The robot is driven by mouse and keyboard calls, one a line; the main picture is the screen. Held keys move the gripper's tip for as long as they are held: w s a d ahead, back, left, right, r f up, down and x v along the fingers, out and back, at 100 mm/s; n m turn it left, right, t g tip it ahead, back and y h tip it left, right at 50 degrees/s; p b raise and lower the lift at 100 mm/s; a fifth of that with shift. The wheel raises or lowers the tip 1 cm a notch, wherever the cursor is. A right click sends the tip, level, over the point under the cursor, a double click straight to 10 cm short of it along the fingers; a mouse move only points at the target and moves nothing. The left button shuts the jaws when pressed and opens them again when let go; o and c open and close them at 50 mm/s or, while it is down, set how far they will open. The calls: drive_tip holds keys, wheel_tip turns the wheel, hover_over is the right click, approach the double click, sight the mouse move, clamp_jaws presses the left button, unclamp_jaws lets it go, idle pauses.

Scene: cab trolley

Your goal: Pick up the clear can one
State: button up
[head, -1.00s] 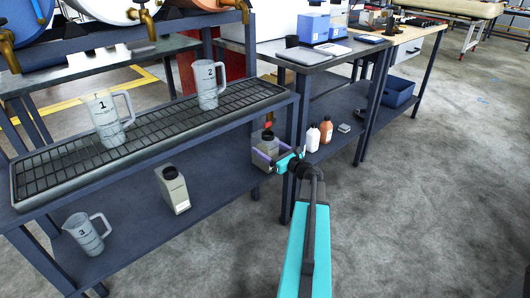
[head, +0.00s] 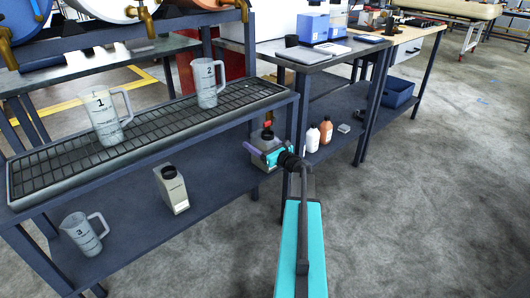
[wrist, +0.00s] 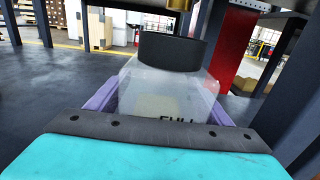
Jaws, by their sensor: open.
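A clear can (head: 262,164) with a black cap stands on the lower shelf, at the right end of the rack. In the wrist view the clear can (wrist: 165,92) is upright and close, with the word FULL partly showing. My gripper (head: 254,150) is open in front of it. In the wrist view, its purple fingers (wrist: 163,104) lie on either side of the can's lower body; I cannot tell whether they touch it. The can's base is hidden. A translucent jug marked 1 (head: 108,122) stands on the upper grate.
A grey can (head: 172,190) and jug 3 (head: 84,234) stand on the lower shelf (head: 130,195). Jug 2 (head: 207,84) is on the grate above. A table leg (head: 294,125) is close right of my gripper. White (head: 312,139) and brown (head: 326,132) bottles stand beyond.

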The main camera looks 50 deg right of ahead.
idle(0.5)
drive_tip(key=shift+r, duration=0.1)
drive_tip(key=c, duration=1.7)
drive_tip(key=shift+r, duration=0.1)
drive_tip(key=shift+r+p, duration=0.3)
drive_tip(key=shift+p, duration=0.05)
drive_tip(key=s+a+p, duration=0.1)
drive_tip(key=s+p, duration=0.1)
drive_tip(key=s, duration=1.6)
drive_tip(key=shift+a, duration=0.15)
drive_tip(key=shift+f, duration=0.1)
drive_tip(key=shift+r, duration=0.25)
drive_tip(key=shift+s, duration=0.1)
